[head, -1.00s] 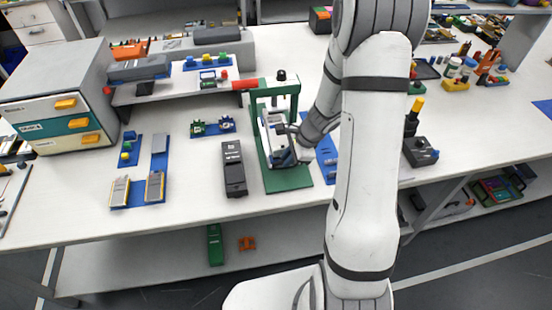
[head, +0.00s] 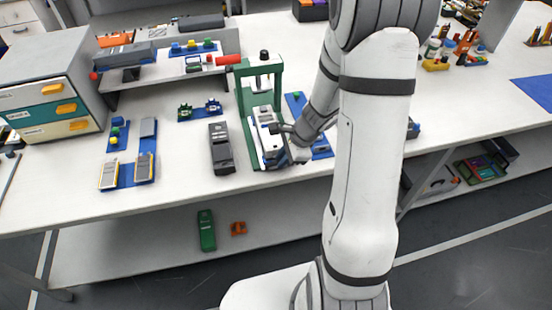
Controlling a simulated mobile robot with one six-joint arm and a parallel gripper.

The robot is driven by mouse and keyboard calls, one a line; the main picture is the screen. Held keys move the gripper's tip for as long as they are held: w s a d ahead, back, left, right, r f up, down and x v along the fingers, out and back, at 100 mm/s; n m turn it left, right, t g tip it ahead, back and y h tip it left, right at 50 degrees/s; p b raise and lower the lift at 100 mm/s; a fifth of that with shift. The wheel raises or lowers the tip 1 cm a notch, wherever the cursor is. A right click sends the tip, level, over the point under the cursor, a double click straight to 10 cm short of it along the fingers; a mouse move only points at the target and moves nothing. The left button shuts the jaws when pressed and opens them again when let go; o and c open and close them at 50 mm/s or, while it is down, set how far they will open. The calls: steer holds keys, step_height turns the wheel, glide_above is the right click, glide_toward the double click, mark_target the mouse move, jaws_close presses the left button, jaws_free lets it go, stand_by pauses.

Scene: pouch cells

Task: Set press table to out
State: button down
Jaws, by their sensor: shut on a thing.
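The green press (head: 243,105) stands on the white bench, with a green top beam and a black knob above. The press table (head: 262,113) is a pale plate low between the press uprights, partly covered by my gripper. My gripper (head: 272,131) is at the front right of the press, low over its green base. It is shut on the press table at its front side; the exact point of contact is small and partly hidden by the gripper body and wrist.
A dark grey device (head: 221,148) lies just left of the press. A blue mat (head: 321,146) is right of it, partly behind my arm. A grey drawer cabinet (head: 45,70) stands at the left. A raised grey shelf (head: 165,80) is behind. Bare bench lies in front.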

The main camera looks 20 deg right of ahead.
steer(key=c, duration=1.6)
jaws_free()
steer(key=shift+s+d, duration=0.15)
steer(key=shift+s, duration=0.1)
steer(key=shift+o, duration=0.7)
steer(key=p+v, duration=0.1)
steer(key=v, duration=0.6)
steer(key=shift+r, duration=0.3)
steer(key=shift+d, duration=0.1)
steer(key=s+a+r+n+h, duration=0.4)
steer(key=s+r+n, duration=1.1)
steer(key=n, duration=0.2)
steer(key=shift+n+t, duration=0.4)
